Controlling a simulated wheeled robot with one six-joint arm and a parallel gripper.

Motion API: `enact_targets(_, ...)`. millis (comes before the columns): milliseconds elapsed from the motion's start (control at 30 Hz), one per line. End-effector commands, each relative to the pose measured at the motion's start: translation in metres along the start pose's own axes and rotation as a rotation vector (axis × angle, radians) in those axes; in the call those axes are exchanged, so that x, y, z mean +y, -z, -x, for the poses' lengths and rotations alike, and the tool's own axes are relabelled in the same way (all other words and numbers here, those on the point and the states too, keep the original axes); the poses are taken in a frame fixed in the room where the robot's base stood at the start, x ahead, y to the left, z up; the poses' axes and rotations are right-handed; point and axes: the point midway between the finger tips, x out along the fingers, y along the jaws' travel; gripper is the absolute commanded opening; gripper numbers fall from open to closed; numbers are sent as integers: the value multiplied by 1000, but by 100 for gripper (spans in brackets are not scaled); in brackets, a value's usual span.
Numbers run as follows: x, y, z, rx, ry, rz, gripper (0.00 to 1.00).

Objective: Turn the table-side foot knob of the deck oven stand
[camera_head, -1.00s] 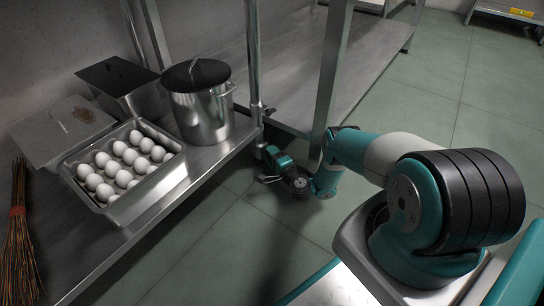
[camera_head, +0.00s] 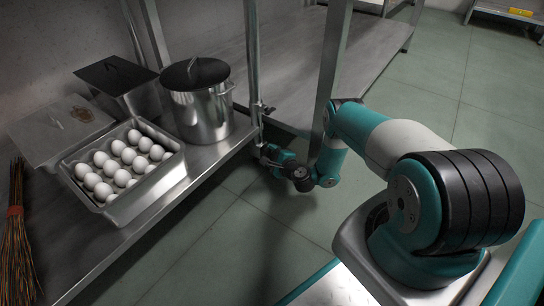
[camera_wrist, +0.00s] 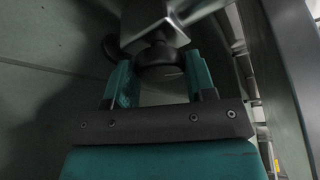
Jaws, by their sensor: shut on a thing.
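The black foot knob (camera_wrist: 158,62) sits under the square metal leg end (camera_wrist: 150,22) in the wrist view. My gripper (camera_wrist: 160,74) is shut on the knob, with one teal finger on each side of it. In the head view my gripper (camera_head: 266,158) is low near the floor, at the foot of a metal leg beside the table's right edge. The knob itself is too small and hidden to make out there.
A steel table (camera_head: 203,160) on the left bears a tray of eggs (camera_head: 112,212), a lidded pot (camera_head: 200,112) and a dark-topped container (camera_head: 118,75). A slanting metal post (camera_head: 328,75) stands close to my arm. Green floor (camera_head: 430,95) is open at right.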

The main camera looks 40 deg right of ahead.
Motion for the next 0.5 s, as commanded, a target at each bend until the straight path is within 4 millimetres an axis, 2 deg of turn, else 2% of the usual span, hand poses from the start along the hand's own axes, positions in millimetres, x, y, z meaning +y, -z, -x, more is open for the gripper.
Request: enact_targets(500,-2,1,0,-1,-185,-442,27)
